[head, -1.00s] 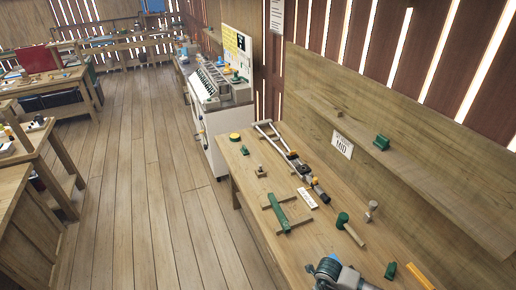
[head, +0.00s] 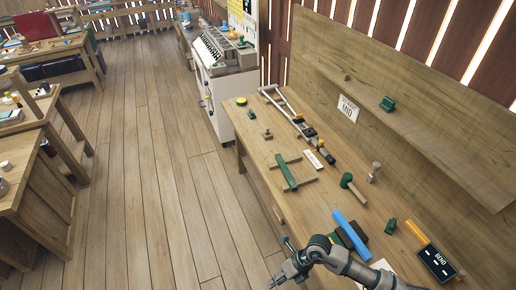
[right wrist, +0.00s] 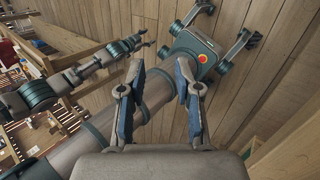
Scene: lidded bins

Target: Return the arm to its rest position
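My right arm comes in at the bottom of the head view. Its gripper (head: 283,262) is off the near left edge of the workbench (head: 262,180), over the floor. In the right wrist view the gripper's two blue-padded fingers (right wrist: 160,64) stand apart with nothing between them. My left arm is out of the head view. The right wrist view shows my left gripper (right wrist: 137,43) at the upper left, small, and its opening is unclear.
On the bench lie a blue bar (head: 350,236), a green-headed mallet (head: 352,187), a green clamp-like piece (head: 286,172) and a black sign (head: 437,262). A shelf (head: 420,128) runs along the wall. A grey machine (head: 225,70) stands beyond. The floor (head: 150,200) at left is clear.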

